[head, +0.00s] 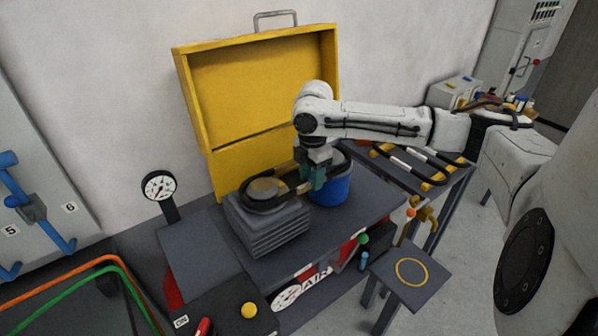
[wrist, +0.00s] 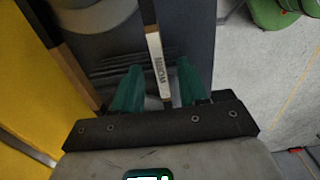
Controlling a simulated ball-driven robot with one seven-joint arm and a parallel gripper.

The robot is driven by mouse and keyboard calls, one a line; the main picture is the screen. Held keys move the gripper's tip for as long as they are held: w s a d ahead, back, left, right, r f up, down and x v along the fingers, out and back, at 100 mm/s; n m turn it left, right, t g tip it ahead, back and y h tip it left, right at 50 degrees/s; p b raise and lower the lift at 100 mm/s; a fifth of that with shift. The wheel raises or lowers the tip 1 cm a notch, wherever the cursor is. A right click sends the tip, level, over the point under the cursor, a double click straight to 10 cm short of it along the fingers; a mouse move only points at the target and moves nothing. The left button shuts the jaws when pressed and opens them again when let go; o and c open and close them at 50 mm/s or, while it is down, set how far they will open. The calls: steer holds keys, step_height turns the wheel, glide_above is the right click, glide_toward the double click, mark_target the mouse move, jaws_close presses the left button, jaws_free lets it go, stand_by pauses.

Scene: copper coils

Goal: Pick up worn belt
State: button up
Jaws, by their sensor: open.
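The worn belt is a dark loop with tan stretches. In the head view, the belt (head: 262,207) lies around a round tan disc on a grey ribbed block (head: 265,232), and its strands run right toward my gripper. In the wrist view, a strand of the belt (wrist: 156,62) with a pale "WORN" label runs between my fingers; another tan-and-black strand passes at the left. My gripper (head: 312,182), also in the wrist view (wrist: 155,88), has green fingers, open, one on each side of the labelled strand with gaps visible. Contact depth is unclear.
A tall yellow open lid (head: 262,85) rises behind the bench. A dark rack with yellow-striped bars (head: 425,165) is at the right. A small stand (head: 411,272) is in front.

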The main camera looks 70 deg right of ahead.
steer(key=shift+f, duration=0.4)
jaws_close()
